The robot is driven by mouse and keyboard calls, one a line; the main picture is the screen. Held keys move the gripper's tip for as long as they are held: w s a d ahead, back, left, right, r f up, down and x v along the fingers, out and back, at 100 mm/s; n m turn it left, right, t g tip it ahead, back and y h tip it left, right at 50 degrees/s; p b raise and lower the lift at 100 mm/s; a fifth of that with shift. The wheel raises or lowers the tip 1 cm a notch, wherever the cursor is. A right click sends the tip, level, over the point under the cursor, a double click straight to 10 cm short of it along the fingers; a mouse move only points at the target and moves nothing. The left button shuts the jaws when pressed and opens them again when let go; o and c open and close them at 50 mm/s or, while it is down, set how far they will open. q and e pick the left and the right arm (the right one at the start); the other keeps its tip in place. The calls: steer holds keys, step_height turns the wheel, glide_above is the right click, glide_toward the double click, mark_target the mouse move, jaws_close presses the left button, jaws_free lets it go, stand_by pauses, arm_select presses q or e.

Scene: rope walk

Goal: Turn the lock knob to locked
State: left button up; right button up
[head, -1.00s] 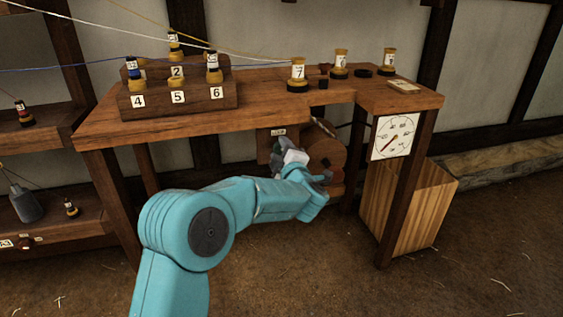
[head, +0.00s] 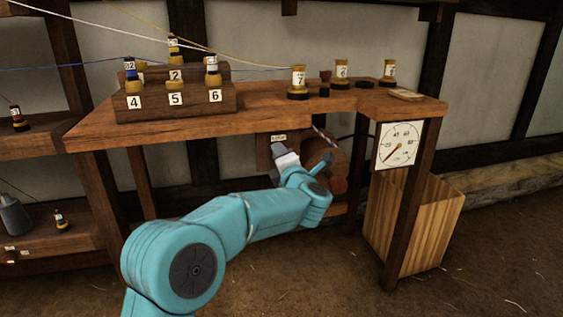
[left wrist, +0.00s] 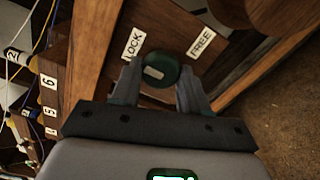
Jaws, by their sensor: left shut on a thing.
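The lock knob (left wrist: 160,68) is a dark green round knob with a pale mark on its face, in the left wrist view. It sits on a brown wooden panel between a LOCK label (left wrist: 133,44) at left and a FREE label (left wrist: 201,44) at right. I cannot tell for certain which label the mark points to. My left gripper (left wrist: 158,82) is shut on the knob, one finger on each side. In the head view my left gripper (head: 283,156) is at the wooden housing under the bench, and hides the knob. My right gripper is not in view.
The wooden bench (head: 200,128) overhangs my left gripper. A round wooden drum (head: 338,160) is just right of it. A white dial (head: 398,145) hangs at the bench's right leg, above a wooden bin (head: 440,235). Numbered spools stand on the bench with cords running left.

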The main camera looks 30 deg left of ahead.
arm_select(q)
steer(key=shift+n, duration=0.3)
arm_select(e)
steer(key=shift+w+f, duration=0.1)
arm_select(q)
steer(key=o, duration=1)
steer(key=p+v, duration=0.3)
steer(key=v, duration=1.3)
steer(key=shift+s, duration=0.2)
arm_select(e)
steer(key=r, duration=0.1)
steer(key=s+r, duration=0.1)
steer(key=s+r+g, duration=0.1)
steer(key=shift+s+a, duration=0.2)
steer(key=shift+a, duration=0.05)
arm_select(q)
steer(key=shift+d, duration=0.1)
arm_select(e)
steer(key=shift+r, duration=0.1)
